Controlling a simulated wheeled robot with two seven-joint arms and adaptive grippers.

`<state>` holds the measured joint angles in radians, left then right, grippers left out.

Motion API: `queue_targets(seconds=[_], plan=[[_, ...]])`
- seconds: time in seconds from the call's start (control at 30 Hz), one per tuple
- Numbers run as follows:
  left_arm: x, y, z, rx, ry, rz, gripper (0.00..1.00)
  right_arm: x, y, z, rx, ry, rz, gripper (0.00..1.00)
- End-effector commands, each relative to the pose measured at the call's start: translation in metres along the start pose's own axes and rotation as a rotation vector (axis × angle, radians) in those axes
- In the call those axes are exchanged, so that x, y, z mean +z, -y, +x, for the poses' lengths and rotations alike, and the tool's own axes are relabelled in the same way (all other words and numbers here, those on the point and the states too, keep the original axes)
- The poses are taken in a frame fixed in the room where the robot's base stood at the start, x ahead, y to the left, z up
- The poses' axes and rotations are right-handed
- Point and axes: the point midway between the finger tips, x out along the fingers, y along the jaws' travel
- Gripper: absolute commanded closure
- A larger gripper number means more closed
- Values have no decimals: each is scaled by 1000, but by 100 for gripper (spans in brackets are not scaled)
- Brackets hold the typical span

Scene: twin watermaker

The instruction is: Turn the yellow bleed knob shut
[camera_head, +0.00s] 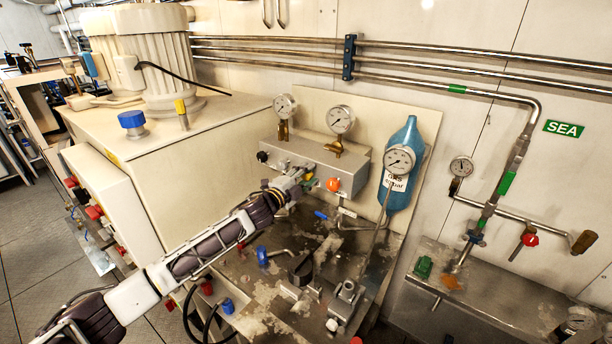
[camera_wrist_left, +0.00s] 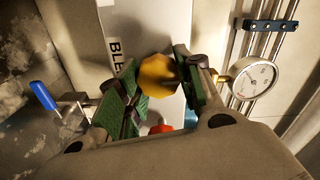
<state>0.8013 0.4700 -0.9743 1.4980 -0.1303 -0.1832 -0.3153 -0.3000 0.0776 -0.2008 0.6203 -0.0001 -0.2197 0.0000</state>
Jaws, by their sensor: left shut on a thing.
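The yellow bleed knob (camera_wrist_left: 158,74) shows in the left wrist view, between the two green-padded fingers of my left gripper (camera_wrist_left: 160,84). The gripper is shut on the knob, with one pad on each side. In the head view my left gripper (camera_head: 303,181) reaches the front of the grey manifold block (camera_head: 318,157), and its fingers largely hide the knob there. A partly covered label reading "BLE" (camera_wrist_left: 115,52) is beside the knob in the wrist view. My right gripper is not in view.
An orange-red knob (camera_head: 333,184) sits just right of my left gripper. Gauges (camera_head: 341,120) stand above the block, and another gauge (camera_head: 399,160) is in front of a blue bottle (camera_head: 411,137). A blue-handled lever (camera_head: 321,215) is just below.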

Motion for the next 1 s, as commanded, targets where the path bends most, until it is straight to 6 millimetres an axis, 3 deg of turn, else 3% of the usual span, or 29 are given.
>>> queue_targets(seconds=[0.27,0.3,0.43,1.0], plan=[[0,-1,0,1,0,2,88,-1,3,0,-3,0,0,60],[0,-1,0,1,0,2,59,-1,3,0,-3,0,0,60],[0,-1,0,1,0,1,43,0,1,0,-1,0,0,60],[1,-1,-6,1,1,0,42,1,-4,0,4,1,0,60]])
